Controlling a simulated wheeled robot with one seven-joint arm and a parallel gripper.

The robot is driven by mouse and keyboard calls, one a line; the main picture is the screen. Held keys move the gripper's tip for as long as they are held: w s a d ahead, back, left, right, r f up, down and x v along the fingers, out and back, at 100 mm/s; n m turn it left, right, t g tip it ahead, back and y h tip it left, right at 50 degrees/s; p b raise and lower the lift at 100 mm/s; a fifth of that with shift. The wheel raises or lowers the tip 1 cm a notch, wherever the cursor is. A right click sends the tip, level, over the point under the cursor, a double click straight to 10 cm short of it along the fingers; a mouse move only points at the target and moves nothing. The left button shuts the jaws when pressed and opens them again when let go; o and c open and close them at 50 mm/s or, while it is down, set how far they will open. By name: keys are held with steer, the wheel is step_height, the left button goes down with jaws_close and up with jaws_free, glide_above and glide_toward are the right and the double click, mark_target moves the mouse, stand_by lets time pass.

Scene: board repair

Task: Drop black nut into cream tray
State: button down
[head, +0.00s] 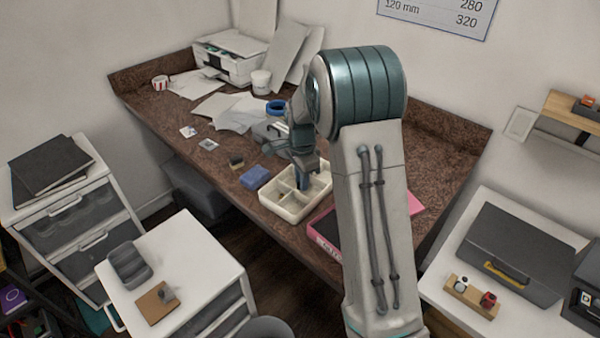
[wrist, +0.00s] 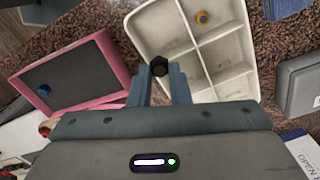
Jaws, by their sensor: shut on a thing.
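The black nut (wrist: 159,66) is held between the fingertips of my gripper (wrist: 159,72), seen in the wrist view. The cream tray (wrist: 230,52) lies below and beyond the fingertips in that view, with dividers making several compartments. The nut appears in front of the tray's near left wall; its exact height cannot be told. A yellow-brown nut (wrist: 202,18) sits in one tray compartment, and a second brass-coloured piece shows in another. In the head view, my gripper (head: 303,184) reaches down at the cream tray (head: 284,214), and the black nut cannot be made out.
A pink-rimmed tray with a dark inside (wrist: 73,75) lies left of the cream tray in the wrist view. A blue block (head: 255,177) sits left of the cream tray in the head view. Papers (head: 232,112) and a printer (head: 230,56) occupy the back of the brown worktop (head: 440,140).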

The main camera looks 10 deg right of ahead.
steer(key=shift+f+b, duration=1.5)
steer(key=shift+f, duration=1.15)
steer(key=c, duration=1.3)
jaws_free()
steer(key=shift+r, duration=0.1)
step_height(320, 180, up, 13)
steer(key=shift+f+b, duration=0.1)
steer(key=shift+b, duration=0.6)
steer(key=shift+r, duration=0.45)
steer(key=shift+s+r, duration=0.1)
steer(key=shift+s, duration=0.05)
